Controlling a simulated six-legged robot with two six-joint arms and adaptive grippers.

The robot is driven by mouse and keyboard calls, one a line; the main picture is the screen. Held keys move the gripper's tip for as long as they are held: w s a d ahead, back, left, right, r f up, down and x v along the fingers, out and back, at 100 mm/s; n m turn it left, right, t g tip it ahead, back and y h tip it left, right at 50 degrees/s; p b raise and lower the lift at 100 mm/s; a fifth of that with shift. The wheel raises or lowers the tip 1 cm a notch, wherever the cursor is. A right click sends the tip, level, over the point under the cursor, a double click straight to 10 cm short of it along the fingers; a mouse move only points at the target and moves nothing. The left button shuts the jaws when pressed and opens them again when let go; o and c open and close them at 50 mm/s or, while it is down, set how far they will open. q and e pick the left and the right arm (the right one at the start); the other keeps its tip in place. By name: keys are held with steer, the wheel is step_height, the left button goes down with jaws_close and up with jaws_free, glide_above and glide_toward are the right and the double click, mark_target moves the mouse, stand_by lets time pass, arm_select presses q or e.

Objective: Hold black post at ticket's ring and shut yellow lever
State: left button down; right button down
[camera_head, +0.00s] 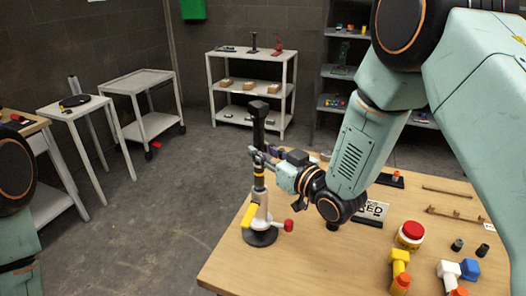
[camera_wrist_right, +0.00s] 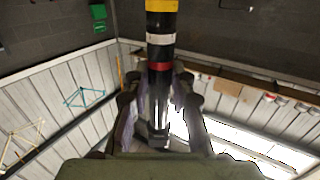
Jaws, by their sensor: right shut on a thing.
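The black post (camera_head: 258,119) stands upright in a stand with a round black base (camera_head: 260,237) on the wooden table. My right gripper (camera_head: 260,157) is shut on the post partway up. The yellow lever (camera_head: 249,215) slants down and outward from the stand's collar, below my gripper. A red knob (camera_head: 288,225) sticks out on the other side. My left gripper is out of view.
A red button (camera_head: 411,232) with a yellow base, yellow (camera_head: 400,268) and blue-white (camera_head: 468,268) fittings and small black pegs (camera_head: 457,245) occupy the table's right side. The table's front left is clear. Shelves (camera_head: 245,88) and small carts stand farther back.

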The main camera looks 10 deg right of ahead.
mark_target(262, 188)
steer(key=shift+d+f, duration=0.1)
steer(key=shift+f, duration=0.1)
steer(key=shift+f+b, duration=0.25)
steer(key=shift+b, duration=0.15)
steer(key=shift+f, duration=0.25)
steer(key=shift+f+b, duration=0.25)
steer(key=shift+b, duration=0.1)
steer(key=shift+f, duration=0.3)
steer(key=shift+f+b, duration=3.5)
steer(key=shift+f, duration=0.75)
